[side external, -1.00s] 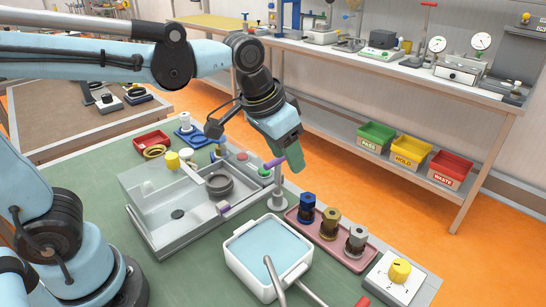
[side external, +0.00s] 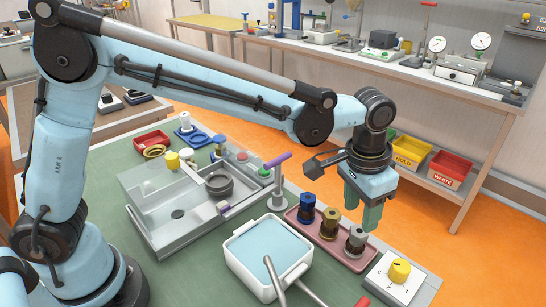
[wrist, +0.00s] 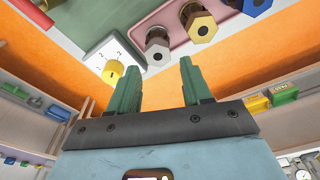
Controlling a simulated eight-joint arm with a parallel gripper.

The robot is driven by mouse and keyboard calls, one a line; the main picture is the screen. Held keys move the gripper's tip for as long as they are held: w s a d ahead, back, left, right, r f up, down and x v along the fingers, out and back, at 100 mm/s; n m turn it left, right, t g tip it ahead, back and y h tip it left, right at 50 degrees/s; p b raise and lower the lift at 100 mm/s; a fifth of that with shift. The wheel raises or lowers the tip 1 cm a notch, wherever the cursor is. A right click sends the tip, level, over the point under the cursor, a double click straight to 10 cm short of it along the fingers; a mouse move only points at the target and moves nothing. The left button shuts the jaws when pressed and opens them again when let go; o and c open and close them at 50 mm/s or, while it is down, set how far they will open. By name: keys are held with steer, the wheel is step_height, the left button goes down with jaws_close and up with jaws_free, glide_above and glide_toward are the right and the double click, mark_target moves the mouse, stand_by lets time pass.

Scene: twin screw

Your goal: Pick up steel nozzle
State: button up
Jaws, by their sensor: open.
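The steel nozzle (side external: 356,240) is a grey hex-headed piece at the right end of a pink tray (side external: 304,238). In the wrist view, the steel nozzle (wrist: 157,52) shows its hex end just beyond and between my fingertips. My gripper (side external: 362,212) has green fingers pointing down, above and close to the steel nozzle. In the wrist view, my gripper (wrist: 158,70) is open with nothing between its fingers. The nozzle looks apart from both fingers.
A brass nozzle (side external: 330,222) and a blue nozzle (side external: 307,206) stand beside the steel one on the tray. A yellow dial (side external: 399,270) is to the right. A white basin (side external: 238,262) and a purple-topped post (side external: 277,188) are to the left.

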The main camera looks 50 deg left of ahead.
mark_target(359, 231)
steer(key=shift+w+d+f, duration=0.15)
steer(key=shift+f, duration=1.6)
steer(key=shift+w+d+f, duration=0.15)
steer(key=shift+f, duration=1.55)
steer(key=c, duration=0.8)
steer(key=shift+c, duration=0.2)
steer(key=shift+r, duration=0.1)
